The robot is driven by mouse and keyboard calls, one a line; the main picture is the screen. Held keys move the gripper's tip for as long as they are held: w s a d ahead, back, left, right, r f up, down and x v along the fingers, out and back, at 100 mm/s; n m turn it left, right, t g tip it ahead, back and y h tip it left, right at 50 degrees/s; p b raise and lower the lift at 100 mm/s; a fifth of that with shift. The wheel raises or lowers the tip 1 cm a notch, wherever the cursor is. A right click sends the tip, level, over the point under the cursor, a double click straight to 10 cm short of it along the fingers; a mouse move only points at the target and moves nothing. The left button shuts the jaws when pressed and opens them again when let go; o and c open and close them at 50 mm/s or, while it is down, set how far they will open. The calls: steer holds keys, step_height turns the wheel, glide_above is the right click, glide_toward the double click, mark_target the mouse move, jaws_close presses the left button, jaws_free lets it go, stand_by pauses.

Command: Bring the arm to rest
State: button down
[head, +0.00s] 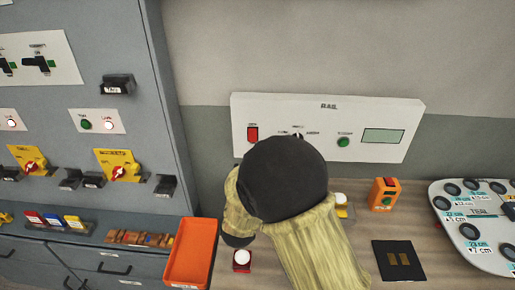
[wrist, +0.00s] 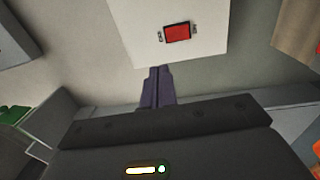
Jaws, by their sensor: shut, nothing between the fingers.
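My arm reaches over the bench in the middle of the head view, and its dark rounded joint and yellowish links hide my gripper there. In the wrist view my gripper (wrist: 157,75) shows as two dark purple fingers, closed together and empty. The fingertips point toward the lower edge of a white panel with a red rocker switch (wrist: 177,33). Whether they touch the panel cannot be told. The same panel (head: 385,112) is on the wall in the head view, with the red switch (head: 252,134), a green button (head: 343,142) and a display.
An orange tray (head: 190,252) and a red-based white button (head: 242,260) lie left of my arm. An orange box (head: 383,194), a black plate (head: 398,263) and a board of round pieces (head: 482,252) stand to the right. A grey cabinet (head: 160,100) rises at left.

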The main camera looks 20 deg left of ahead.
steer(key=w+d+f+m+g+h, duration=0.15)
steer(key=d+m+g, duration=0.3)
steer(key=d, duration=0.45)
steer(key=d+f+m+g+h, duration=0.1)
steer(key=d+f+m+g, duration=0.3)
steer(key=d, duration=0.6)
steer(key=s+d+f+m+g+h, duration=0.1)
steer(key=s+d+m+g+h, duration=0.1)
steer(key=s+d+m+g, duration=0.5)
steer(key=s+d+m, duration=0.5)
steer(key=s+d, duration=0.5)
steer(key=d, duration=0.1)
steer(key=shift+s+d, duration=0.3)
steer(key=shift+s, duration=0.05)
steer(key=shift+f+m, duration=0.1)
steer(key=shift+m, duration=0.15)
